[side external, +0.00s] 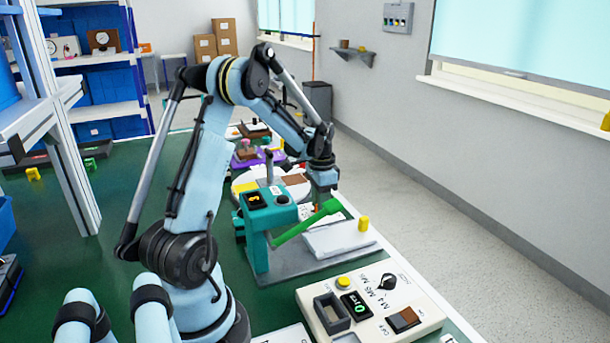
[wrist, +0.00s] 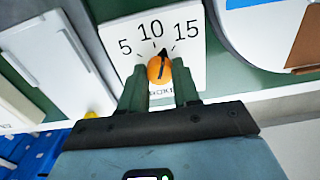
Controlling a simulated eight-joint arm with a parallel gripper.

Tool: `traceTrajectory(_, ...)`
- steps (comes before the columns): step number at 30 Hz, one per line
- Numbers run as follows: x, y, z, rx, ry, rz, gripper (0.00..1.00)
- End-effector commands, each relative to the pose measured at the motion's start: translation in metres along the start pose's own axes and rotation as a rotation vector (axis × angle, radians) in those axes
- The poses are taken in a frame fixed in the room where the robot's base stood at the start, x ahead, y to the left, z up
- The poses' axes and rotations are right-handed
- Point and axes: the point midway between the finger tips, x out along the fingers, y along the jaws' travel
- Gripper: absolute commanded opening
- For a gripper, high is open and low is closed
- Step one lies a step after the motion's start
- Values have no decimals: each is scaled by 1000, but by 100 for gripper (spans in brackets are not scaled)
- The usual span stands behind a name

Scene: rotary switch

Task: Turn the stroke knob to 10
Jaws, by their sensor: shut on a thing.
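The orange stroke knob (wrist: 158,71) stands on a white plate (wrist: 117,62) marked 5, 10 and 15 in the wrist view. Its black pointer aims up and slightly right, apparently between the 10 and 15 marks. My gripper (wrist: 159,82) is shut on the knob, with one dark green finger on each side of it. The lower part of the plate's lettering is partly hidden by the fingers. In the side external view my gripper (side external: 318,205) points down behind the press's green lever, and the knob is mostly hidden there.
A teal press (side external: 258,240) with a green lever (side external: 305,224) stands close in front of my gripper. A control box (side external: 370,310) is nearer the camera. A white block with a yellow knob (side external: 364,223) lies right of the press. Open green bench (side external: 120,240) lies to the left.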

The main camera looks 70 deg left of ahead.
Motion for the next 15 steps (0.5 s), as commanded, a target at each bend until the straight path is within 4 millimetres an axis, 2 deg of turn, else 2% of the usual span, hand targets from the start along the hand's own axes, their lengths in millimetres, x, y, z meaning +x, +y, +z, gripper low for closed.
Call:
traceTrajectory(6, 0, 0, 0, -177, -1, 1, 1)
traceTrajectory(15, -1, 0, 0, -354, -1, 0, 1)
